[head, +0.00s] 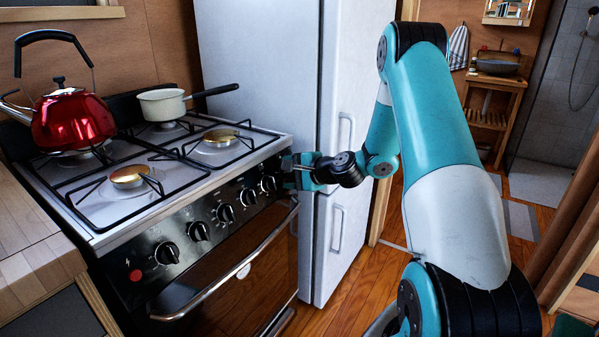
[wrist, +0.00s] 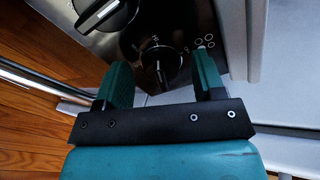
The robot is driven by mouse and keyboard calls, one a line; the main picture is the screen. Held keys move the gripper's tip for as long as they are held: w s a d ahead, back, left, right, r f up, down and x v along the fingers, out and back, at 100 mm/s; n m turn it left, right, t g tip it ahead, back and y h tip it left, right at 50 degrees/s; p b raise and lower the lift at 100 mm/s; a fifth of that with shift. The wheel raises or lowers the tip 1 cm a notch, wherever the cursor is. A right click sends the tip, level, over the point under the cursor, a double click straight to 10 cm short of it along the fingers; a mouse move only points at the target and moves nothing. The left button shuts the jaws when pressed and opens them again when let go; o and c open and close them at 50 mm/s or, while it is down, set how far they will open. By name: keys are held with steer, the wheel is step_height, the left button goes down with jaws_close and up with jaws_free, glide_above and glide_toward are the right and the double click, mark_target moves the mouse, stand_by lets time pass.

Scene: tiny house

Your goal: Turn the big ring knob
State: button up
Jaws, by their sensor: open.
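The black stove's front panel carries a row of black knobs. The rightmost knob (head: 268,184) is the closest to my gripper (head: 290,171). In the wrist view, a round black knob (wrist: 160,64) with a raised grip bar and white marks lies ahead, between the two teal fingers of my gripper (wrist: 162,72). The fingers are open, one on each side, with visible gaps to the grip bar. I cannot tell how far they reach along it. A small icon of circles is printed to its right. Which knob is the big ring's is not readable.
A red kettle (head: 72,119) and a white pan (head: 162,104) stand on the hob. The oven handle (head: 225,275) runs below the knobs. A white fridge (head: 262,75) stands close to the right of the stove. Another knob (wrist: 103,12) shows in the wrist view.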

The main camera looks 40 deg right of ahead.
steer(key=v, duration=1.7)
steer(key=shift+p, duration=0.3)
steer(key=shift+s, duration=0.15)
steer(key=a+r+n+g+y, duration=0.2)
steer(key=a+n+g+y, duration=0.15)
steer(key=a+n, duration=0.6)
steer(key=a+r+n+g+y, duration=0.15)
steer(key=a+n+g, duration=0.35)
steer(key=a, duration=1)
steer(key=s+a+r+n+g+h, duration=0.3)
steer(key=s+a+n+g, duration=0.2)
steer(key=s+a+n, duration=0.85)
step_height(320, 180, up, 19)
steer(key=s+d+m+p, duration=0.1)
steer(key=s+d+p, duration=0.1)
steer(key=p, duration=1.6)
steer(key=shift+f, duration=0.25)
